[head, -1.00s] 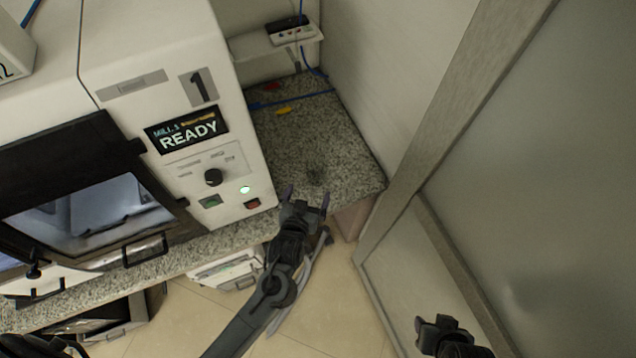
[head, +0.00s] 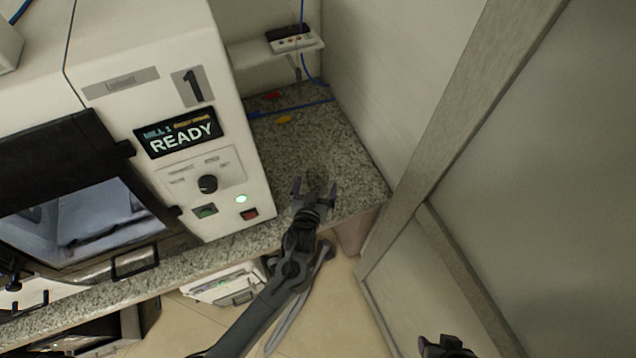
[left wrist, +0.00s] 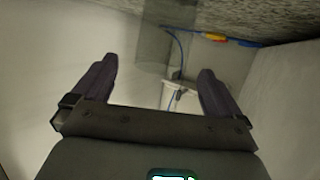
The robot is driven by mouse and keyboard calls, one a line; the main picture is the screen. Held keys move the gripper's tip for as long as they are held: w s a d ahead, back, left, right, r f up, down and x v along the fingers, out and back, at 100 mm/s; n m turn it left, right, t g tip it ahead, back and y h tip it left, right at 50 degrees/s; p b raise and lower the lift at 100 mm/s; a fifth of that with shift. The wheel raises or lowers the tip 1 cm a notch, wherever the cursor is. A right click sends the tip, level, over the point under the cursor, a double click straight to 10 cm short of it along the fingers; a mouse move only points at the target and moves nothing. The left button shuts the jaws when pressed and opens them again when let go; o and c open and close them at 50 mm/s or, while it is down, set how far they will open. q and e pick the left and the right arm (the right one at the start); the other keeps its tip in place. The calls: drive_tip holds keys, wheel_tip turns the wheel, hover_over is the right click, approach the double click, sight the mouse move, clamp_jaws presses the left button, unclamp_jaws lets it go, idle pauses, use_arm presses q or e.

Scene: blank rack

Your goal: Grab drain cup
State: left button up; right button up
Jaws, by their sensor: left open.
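The drain cup looks like a small, see-through grey cup (head: 316,179) on the granite counter, hard to make out against the speckles. In the left wrist view the clear cup (left wrist: 152,45) shows at upper middle, ahead of and between the fingers. My left gripper (head: 314,192) is open at the counter's front edge, its fingertips on either side of the cup's near side; I cannot tell whether they touch it. The left wrist view shows its two dark fingers (left wrist: 160,88) spread apart with nothing between their pads. My right gripper (head: 446,347) is partly cut off at the bottom edge.
A white mill (head: 170,100) marked 1, reading READY, stands left of the cup. A wall (head: 365,90) bounds the counter (head: 350,165) on the right. A blue cord (head: 290,106) and a yellow piece (head: 283,120) lie behind. A framed panel (head: 560,180) stands at right.

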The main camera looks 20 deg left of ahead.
sight(320, 169)
use_arm(q)
drive_tip(key=shift+x, duration=1.7)
drive_tip(key=shift+a, duration=0.1)
drive_tip(key=shift+c, duration=0.3)
drive_tip(key=c, duration=1)
drive_tip(key=shift+r, duration=0.2)
drive_tip(key=shift+c, duration=0.2)
